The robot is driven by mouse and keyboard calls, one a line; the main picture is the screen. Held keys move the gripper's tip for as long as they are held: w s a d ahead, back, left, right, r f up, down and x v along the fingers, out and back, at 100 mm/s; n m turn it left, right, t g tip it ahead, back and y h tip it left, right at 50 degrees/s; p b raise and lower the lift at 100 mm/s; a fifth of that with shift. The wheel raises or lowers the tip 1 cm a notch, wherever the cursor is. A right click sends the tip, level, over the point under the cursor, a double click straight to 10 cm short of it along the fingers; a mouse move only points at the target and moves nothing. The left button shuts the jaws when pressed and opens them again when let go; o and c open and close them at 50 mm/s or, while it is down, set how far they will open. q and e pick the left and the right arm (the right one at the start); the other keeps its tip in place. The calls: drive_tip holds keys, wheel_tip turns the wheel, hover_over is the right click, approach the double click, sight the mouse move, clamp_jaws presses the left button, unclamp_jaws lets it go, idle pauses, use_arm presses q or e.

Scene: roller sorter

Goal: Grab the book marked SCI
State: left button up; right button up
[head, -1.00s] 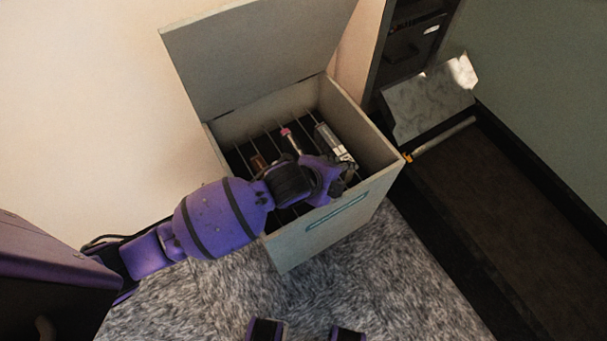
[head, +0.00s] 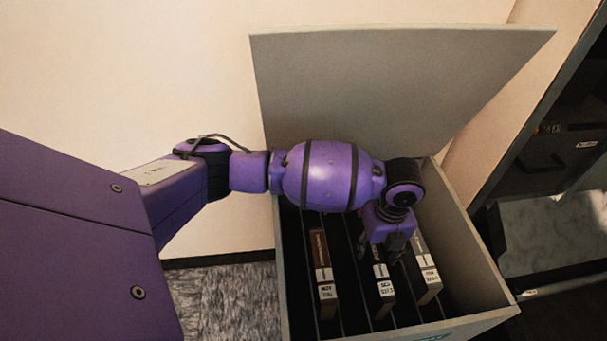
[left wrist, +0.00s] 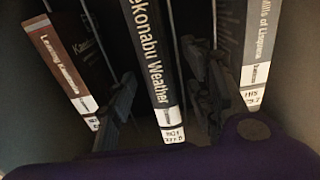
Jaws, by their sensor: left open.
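The book marked SCI (head: 384,288) stands in the middle of a grey box, in a slot between dark dividers. Its dark spine, reading "...ekonabu Weather", shows in the left wrist view (left wrist: 152,60) with a white label at the lower end. My left gripper (head: 380,252) is open and points down into the box over this book. In the left wrist view its two fingers (left wrist: 170,100) are one on each side of the spine. I cannot tell whether they touch it. My arm hides the book's far end in the head view. My right gripper is not in view.
A brown book (head: 322,268) labelled NOV stands left of it, and a grey one (head: 428,272) labelled HIS stands right. The box walls (head: 462,250) surround them. The raised lid (head: 400,80) stands behind my arm. A dark cabinet (head: 556,150) is at the right.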

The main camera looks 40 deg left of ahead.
use_arm(q)
drive_tip(key=shift+d+f, duration=0.1)
drive_tip(key=shift+f, duration=0.7)
wheel_tip(320, 180, down, 4)
drive_tip(key=shift+s+f+b, duration=0.15)
drive_tip(key=shift+f+b, duration=0.1)
drive_tip(key=shift+b, duration=0.8)
drive_tip(key=shift+r, duration=0.1)
drive_tip(key=shift+c, duration=0.6)
clamp_jaws()
